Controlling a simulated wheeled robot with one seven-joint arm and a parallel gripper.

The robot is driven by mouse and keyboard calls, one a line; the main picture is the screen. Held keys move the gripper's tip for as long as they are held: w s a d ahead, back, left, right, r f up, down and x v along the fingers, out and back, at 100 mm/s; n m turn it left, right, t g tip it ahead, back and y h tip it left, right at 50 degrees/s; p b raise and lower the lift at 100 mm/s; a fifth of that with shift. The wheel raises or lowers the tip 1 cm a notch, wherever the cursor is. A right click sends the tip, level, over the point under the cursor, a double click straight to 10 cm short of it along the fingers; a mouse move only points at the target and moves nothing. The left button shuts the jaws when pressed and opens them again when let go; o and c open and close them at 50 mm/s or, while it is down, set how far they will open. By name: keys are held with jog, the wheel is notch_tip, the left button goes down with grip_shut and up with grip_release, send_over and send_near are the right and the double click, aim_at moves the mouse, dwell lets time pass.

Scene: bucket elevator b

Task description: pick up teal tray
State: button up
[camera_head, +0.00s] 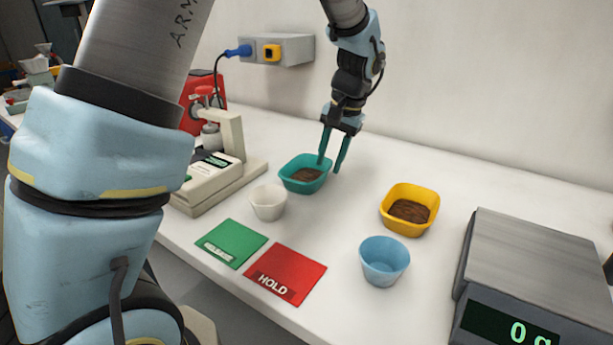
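The teal tray (290,183) is a small open dish with brown material in it. It sits on the white table near the middle of the head view. My gripper (333,167) points down at the tray's right side. Its two teal fingers are apart, with the left finger over or at the tray's right rim and the right finger outside the tray. I cannot tell whether the fingers touch the rim. The tray appears to rest flat on the table.
A white cup (268,203) stands close in front of the tray. A yellow tray (424,220), blue cup (385,262) and scale (540,260) are to the right. Green (231,243) and red (285,274) cards lie in front. A beige device (212,178) stands left, the wall behind.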

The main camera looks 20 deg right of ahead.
aim_at(324, 173)
jog(key=shift+a+p+x, duration=0.15)
jog(key=shift+p+x, duration=0.15)
jog(key=shift+x, duration=0.85)
jog(key=shift+a+p+x, duration=0.15)
jog(key=shift+p+x, duration=0.15)
jog(key=shift+x, duration=0.9)
grip_shut()
